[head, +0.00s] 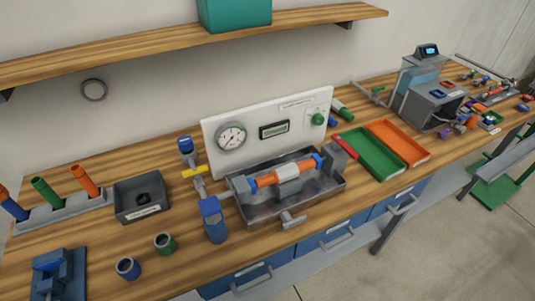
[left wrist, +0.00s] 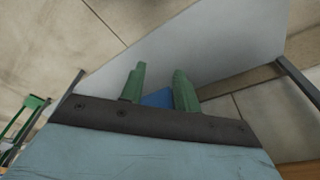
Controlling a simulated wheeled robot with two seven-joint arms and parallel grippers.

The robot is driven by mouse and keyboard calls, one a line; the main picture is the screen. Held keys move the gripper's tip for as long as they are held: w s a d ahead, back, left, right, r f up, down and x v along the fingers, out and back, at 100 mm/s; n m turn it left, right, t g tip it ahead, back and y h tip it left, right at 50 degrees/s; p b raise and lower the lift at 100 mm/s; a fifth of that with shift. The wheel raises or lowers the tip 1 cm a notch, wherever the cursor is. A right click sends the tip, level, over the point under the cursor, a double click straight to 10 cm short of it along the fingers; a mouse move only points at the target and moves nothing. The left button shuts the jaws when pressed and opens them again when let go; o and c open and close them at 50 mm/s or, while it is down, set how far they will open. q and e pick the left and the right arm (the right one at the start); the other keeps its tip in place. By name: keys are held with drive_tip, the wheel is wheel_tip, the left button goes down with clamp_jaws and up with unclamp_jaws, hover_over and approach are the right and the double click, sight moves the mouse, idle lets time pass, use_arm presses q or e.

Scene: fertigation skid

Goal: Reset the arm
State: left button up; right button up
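My left gripper (left wrist: 159,88) shows only in the left wrist view. Its two green fingers stand apart with a gap between them, and I see nothing clamped there. A small blue patch shows low between the fingers; I cannot tell what it is. Behind the fingers are a pale grey panel and a beige tiled surface. Neither arm nor gripper shows in the head view, and my right gripper is in neither view.
The wooden bench (head: 90,231) holds a gauge panel (head: 221,160) behind a metal tray (head: 258,211) with an orange-and-blue cartridge (head: 285,173). Green (head: 371,155) and orange (head: 398,143) trays lie to the right. A shelf (head: 130,50) hangs above.

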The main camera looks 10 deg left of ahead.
use_arm(q)
drive_tip(key=s+a+f+b, duration=0.1)
drive_tip(key=s+f+b, duration=0.3)
drive_tip(key=s+f, duration=0.4)
drive_tip(key=s+a+f+g+b, duration=0.1)
drive_tip(key=s+f+b, duration=0.3)
drive_tip(key=s+f, duration=0.5)
wheel_tip(320, 180, down, 8)
drive_tip(key=shift+a+f, duration=0.1)
drive_tip(key=shift+a, duration=0.4)
